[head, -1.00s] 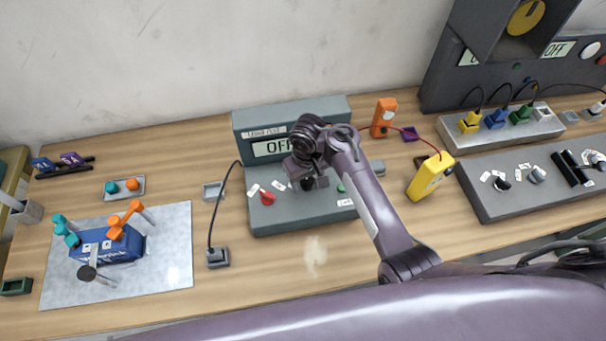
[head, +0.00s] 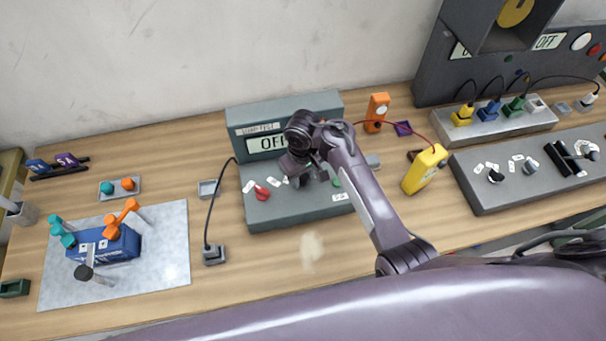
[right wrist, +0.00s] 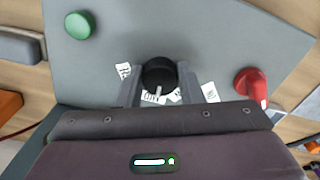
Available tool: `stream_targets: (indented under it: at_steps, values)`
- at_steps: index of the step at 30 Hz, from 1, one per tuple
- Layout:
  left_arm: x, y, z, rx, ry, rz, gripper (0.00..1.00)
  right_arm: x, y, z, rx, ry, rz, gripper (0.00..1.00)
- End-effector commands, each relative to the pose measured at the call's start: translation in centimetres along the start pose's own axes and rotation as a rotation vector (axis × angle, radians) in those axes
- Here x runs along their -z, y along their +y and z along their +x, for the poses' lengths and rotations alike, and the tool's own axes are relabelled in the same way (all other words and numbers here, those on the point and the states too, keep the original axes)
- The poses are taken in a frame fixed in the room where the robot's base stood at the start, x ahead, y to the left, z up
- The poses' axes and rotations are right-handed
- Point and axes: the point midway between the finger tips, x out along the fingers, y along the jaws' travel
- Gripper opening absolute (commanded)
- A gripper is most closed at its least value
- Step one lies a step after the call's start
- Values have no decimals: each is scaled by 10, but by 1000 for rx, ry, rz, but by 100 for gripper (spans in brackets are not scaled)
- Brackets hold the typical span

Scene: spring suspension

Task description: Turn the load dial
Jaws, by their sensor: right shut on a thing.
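My right gripper (right wrist: 158,88) is shut on this dial. In the head view my right gripper (head: 302,180) reaches down over the console face and mostly hides the dial. My left gripper is not in view.
On the console face, a red knob (right wrist: 250,84) and a green button (right wrist: 80,25) flank the dial. A yellow meter (head: 424,170) and an orange device (head: 376,112) stand to the right. A black cable runs to a small box (head: 214,255) at left.

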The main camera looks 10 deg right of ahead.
Motion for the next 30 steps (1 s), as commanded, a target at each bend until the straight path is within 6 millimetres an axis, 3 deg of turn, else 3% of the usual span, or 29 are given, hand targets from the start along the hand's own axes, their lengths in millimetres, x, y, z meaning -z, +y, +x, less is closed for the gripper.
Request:
stream_targets:
  at_steps: [30]
  values:
    - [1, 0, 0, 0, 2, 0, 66, 3, 3, -1, 0, 6, -840, 11]
